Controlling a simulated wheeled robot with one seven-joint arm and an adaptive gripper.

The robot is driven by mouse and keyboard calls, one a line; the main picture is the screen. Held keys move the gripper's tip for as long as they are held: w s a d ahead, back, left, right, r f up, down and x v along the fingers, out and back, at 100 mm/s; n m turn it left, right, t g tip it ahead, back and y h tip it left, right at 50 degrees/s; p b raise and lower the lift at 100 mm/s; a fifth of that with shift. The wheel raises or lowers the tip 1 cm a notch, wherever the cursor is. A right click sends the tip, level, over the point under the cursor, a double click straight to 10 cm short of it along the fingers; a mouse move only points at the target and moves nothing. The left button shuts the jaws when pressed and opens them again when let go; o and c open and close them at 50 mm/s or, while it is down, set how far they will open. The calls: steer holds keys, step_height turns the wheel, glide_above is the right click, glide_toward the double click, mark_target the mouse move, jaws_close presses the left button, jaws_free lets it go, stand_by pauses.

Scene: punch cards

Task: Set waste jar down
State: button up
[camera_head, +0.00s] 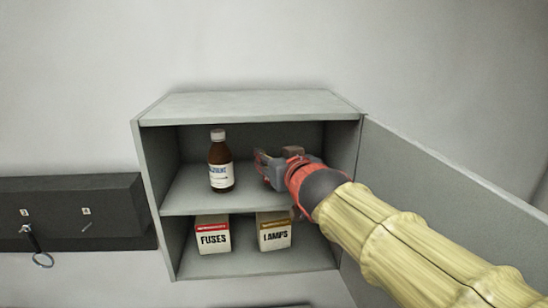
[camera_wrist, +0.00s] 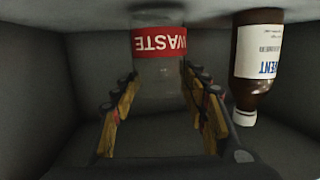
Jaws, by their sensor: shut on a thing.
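The waste jar (camera_wrist: 158,78) is clear with a red band reading WASTE, and it appears upside down in the wrist view. My gripper (camera_wrist: 160,88) is shut on it, with one finger on each side. In the head view my gripper (camera_head: 264,168) reaches into the right part of the upper compartment of the open grey cabinet (camera_head: 250,105). The jar cannot be made out there behind the gripper. Whether its base touches the shelf (camera_head: 195,200) cannot be told.
A brown bottle (camera_head: 219,165) with a white cap stands on the upper shelf, left of my gripper. A FUSES box (camera_head: 213,238) and a LAMPS box (camera_head: 274,236) stand below. The cabinet door (camera_head: 430,175) hangs open at right. A dark key panel (camera_head: 70,210) is at left.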

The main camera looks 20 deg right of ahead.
steer(key=o, duration=1.4)
steer(key=shift+f, duration=0.15)
steer(key=shift+r+p, duration=0.35)
steer(key=s+r+p, duration=0.2)
steer(key=s+p, duration=0.3)
steer(key=s, duration=0.6)
steer(key=s+f+g, duration=0.3)
steer(key=s+f, duration=0.3)
steer(key=f, duration=0.1)
steer(key=s+f+g, duration=0.3)
steer(key=s+f, duration=0.4)
steer(key=s+f+g, duration=0.4)
steer(key=s+f, duration=0.2)
steer(key=shift+s+f, duration=0.2)
steer(key=shift+f, duration=0.2)
